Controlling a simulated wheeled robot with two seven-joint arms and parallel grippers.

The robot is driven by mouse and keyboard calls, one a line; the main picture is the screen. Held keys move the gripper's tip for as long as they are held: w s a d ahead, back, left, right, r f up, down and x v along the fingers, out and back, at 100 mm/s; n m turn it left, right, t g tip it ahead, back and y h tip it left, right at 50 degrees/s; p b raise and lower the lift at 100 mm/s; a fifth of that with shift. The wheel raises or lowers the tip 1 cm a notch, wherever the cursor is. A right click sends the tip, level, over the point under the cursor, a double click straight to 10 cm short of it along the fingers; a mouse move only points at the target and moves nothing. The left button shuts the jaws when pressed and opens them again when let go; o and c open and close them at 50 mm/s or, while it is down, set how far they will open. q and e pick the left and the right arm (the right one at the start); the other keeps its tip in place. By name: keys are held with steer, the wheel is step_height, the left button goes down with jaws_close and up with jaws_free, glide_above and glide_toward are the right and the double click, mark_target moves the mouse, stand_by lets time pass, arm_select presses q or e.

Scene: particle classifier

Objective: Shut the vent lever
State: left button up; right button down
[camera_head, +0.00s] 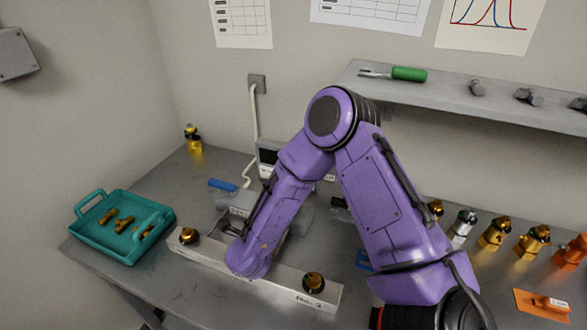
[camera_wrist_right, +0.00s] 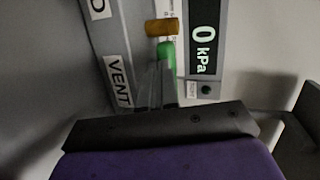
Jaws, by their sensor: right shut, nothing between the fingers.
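In the right wrist view, a VENT label (camera_wrist_right: 118,82) is on a grey device panel (camera_wrist_right: 98,45). A green-tipped part (camera_wrist_right: 166,54), perhaps the vent lever, and a brownish-orange knob (camera_wrist_right: 162,27) are beside it. My right gripper (camera_wrist_right: 157,85) is shut and empty, its narrow fingers pointing at the green part; whether they touch it I cannot tell. In the head view my purple right arm hides this gripper and most of the grey device (camera_head: 267,157). My left gripper is out of view.
A pressure display (camera_wrist_right: 203,40) reads 0 kPa. A teal tray (camera_head: 122,248) with brass pieces is at the left of the table. A pale rail (camera_head: 205,259) with brass-topped pieces lies in front. Several bottle-like fittings (camera_head: 495,233) stand at right, below a shelf (camera_head: 450,93).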

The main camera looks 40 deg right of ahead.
steer(key=shift+w+r, duration=0.1)
steer(key=shift+w, duration=0.05)
stand_by(0.6)
steer(key=shift+w+r, duration=0.1)
steer(key=shift+r, duration=0.2)
steer(key=s+a+r+p, duration=0.6)
steer(key=s+a+r, duration=0.2)
steer(key=s+r, duration=0.3)
steer(key=shift+s+r, duration=0.4)
steer(key=shift+r, duration=0.25)
steer(key=shift+r+p, duration=0.1)
steer(key=shift+p, duration=0.25)
